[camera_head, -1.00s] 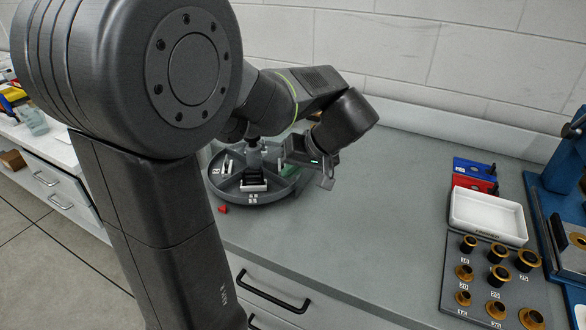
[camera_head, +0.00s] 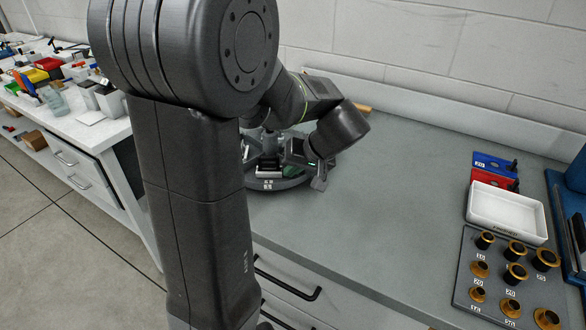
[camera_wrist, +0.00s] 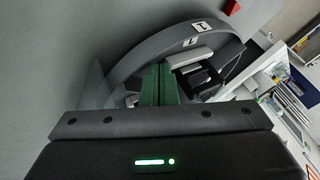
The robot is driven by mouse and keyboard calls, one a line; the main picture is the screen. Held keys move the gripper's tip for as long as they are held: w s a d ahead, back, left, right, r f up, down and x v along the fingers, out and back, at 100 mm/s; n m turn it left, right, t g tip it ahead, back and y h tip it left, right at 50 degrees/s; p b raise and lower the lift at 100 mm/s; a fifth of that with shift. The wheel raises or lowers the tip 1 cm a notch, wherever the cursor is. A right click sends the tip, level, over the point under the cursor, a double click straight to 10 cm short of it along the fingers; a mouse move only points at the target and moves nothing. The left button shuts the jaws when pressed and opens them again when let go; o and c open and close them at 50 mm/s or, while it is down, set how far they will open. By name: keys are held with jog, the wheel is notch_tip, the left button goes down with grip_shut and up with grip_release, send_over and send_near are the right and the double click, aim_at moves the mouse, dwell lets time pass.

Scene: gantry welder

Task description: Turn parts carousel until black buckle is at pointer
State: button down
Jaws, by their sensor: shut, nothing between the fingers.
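The parts carousel (camera_head: 281,184) is a round grey tray with divided compartments on the bench, partly hidden behind my arm. A black part (camera_head: 268,166) with a pale piece beside it sits in a front compartment; I cannot tell for sure that it is the black buckle. It also shows in the wrist view (camera_wrist: 204,76). A small red pointer (camera_wrist: 232,7) lies just outside the rim in the wrist view; my arm hides it in the head view. My gripper (camera_wrist: 160,70) has dark green fingers, shut and empty, reaching inside the rim beside the black part.
A white tray (camera_head: 507,213), red and blue blocks and a board of brass-coloured bushings (camera_head: 513,275) are at the right. The bench between them and the carousel is clear. A second bench (camera_head: 85,130) with small items stands at the left.

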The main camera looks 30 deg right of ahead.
aim_at(263, 178)
jog(key=shift+a+m+h, duration=0.3)
jog(key=shift+a+m, duration=0.3)
jog(key=shift+w+a+m+h+b, duration=0.15)
jog(key=shift+a+m+h+b, duration=0.35)
jog(key=shift+a+m, duration=0.45)
jog(key=shift+w+a+b, duration=0.2)
jog(key=shift+w+a, duration=0.05)
jog(key=shift+a, duration=0.4)
jog(key=shift+w+a+b, duration=0.2)
jog(key=shift+w+a, duration=0.05)
jog(key=shift+a, duration=0.45)
